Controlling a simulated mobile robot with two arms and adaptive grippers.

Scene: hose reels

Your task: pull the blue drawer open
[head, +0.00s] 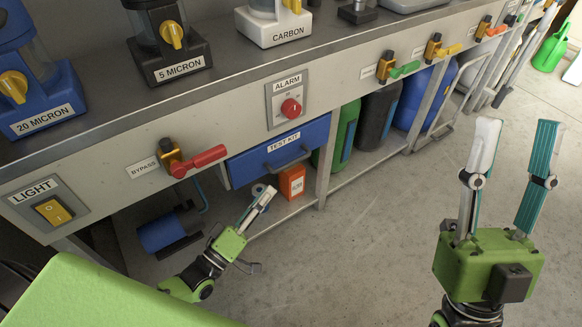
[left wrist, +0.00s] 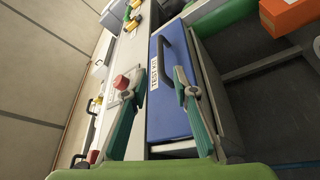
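The blue drawer (head: 312,136) hangs under the counter and carries a "TEST KIT" label. It looks closed. Its dark bar handle (head: 289,160) runs along the front below the label. In the left wrist view the blue drawer (left wrist: 167,124) fills the middle, with part of its dark handle (left wrist: 163,48) showing. My left gripper (head: 268,194) is below and in front of the drawer, apart from the handle. In the left wrist view its two fingers (left wrist: 165,84) are spread with nothing between them. My right gripper (head: 518,150) is open and empty at the right, above the floor.
A red ALARM knob (head: 291,108) sits above the drawer. A red-handled BYPASS valve (head: 200,160) sticks out left of it. An orange box (head: 292,182) stands on the lower shelf below it. Green, black and blue containers stand to the right. The floor (head: 370,240) in front is clear.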

